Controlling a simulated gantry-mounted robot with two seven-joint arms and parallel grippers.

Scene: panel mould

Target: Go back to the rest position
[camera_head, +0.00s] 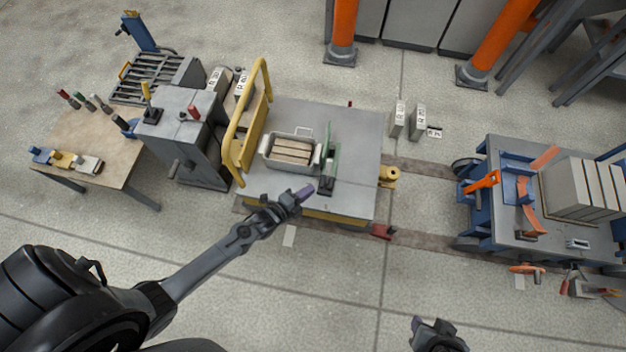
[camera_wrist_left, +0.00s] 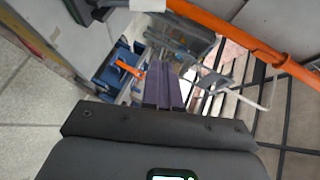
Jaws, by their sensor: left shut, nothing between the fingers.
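My left gripper (camera_head: 304,194) is at the end of my left arm, over the front part of the grey cart top (camera_head: 355,150). Its purple fingers are together with nothing between them. The fingers also show together in the left wrist view (camera_wrist_left: 163,85). The metal mould box (camera_head: 275,165) with several tan blocks in it stands on the cart behind the gripper, apart from it. Part of my right arm's end (camera_head: 437,335) shows at the bottom edge. Its fingers cannot be made out.
A yellow rail (camera_head: 232,135) stands at the cart's left side. A green and black fixture (camera_head: 328,170) stands right of the box. A wooden table (camera_head: 90,145) and grey cabinet (camera_head: 180,130) are left. A blue cart (camera_head: 510,220) with grey panels is right. Floor in front is mostly clear.

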